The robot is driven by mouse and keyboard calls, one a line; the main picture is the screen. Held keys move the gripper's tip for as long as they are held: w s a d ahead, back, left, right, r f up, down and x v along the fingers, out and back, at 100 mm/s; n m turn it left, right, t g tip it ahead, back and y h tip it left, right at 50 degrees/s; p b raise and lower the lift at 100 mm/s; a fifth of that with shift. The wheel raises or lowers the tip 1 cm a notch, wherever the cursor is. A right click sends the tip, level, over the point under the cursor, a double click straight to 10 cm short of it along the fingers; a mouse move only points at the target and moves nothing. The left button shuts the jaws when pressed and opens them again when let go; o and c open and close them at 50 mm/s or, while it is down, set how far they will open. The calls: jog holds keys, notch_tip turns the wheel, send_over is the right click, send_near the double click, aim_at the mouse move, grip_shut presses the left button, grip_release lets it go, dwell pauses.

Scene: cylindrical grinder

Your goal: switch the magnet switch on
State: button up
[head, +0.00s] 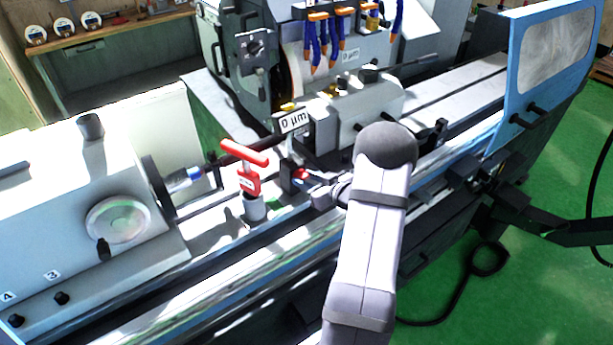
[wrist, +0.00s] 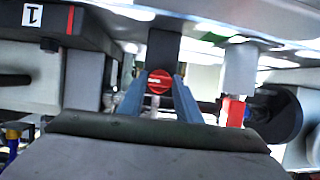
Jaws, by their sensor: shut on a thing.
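The magnet switch is a round red knob (wrist: 159,82) with a pale bar across its face. In the wrist view it sits between the two blue-grey fingers of my gripper (wrist: 158,92), which are shut on it. The bar lies about level in that view. In the head view a small red part of the knob (head: 301,173) shows at the tip of my gripper (head: 309,181). It is on the side of a dark block (head: 287,178) standing on the machine table. The fingers partly hide the knob's sides.
A red T-shaped handle (head: 243,160) on a grey post stands just left of the block. A "0 µm" display (head: 293,122) is above it. The workhead (head: 80,190) is at left, the wheel guard (head: 245,60) behind. A blue-framed door (head: 550,60) is at right.

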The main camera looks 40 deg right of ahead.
dwell(0.4)
jog(key=o, duration=1)
jog(key=shift+s, duration=0.1)
jog(key=shift+s+d+r+b, duration=0.1)
jog(key=shift+s+r+b, duration=0.15)
jog(key=shift+s+b, duration=0.3)
jog(key=b+v, duration=0.1)
jog(key=v, duration=0.5)
jog(key=shift+b, duration=0.3)
